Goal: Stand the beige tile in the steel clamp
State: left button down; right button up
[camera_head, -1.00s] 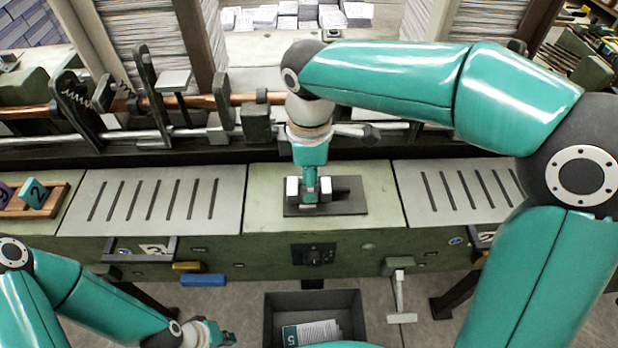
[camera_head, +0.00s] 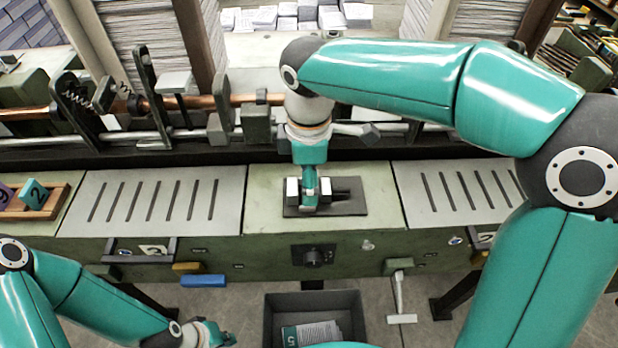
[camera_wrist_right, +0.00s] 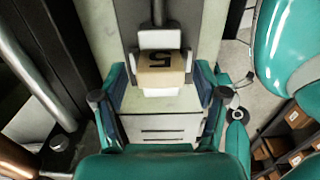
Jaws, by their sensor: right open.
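The beige tile (camera_wrist_right: 160,78) is marked 5. In the right wrist view it stands between the pale jaws of the steel clamp (camera_wrist_right: 156,39). In the head view the clamp (camera_head: 349,207) sits on the middle of the bench, and my right arm's wrist largely covers it. I cannot make out the tile there. My right gripper (camera_wrist_right: 160,96) is open, with one finger on each side of the tile and visible gaps to it. My left gripper (camera_head: 224,338) is low at the front left, away from the clamp; its finger opening is unclear.
Slotted pale plates (camera_head: 158,200) lie left and right of the clamp. A wooden tray (camera_head: 50,209) with numbered tiles is at the far left. A dark bin (camera_head: 313,300) with papers stands below the bench front. A rail with rods and brackets runs behind.

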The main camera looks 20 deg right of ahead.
notch_tip(320, 180, up, 11)
jog(key=p, duration=0.1)
jog(key=shift+r, duration=0.15)
dwell(0.6)
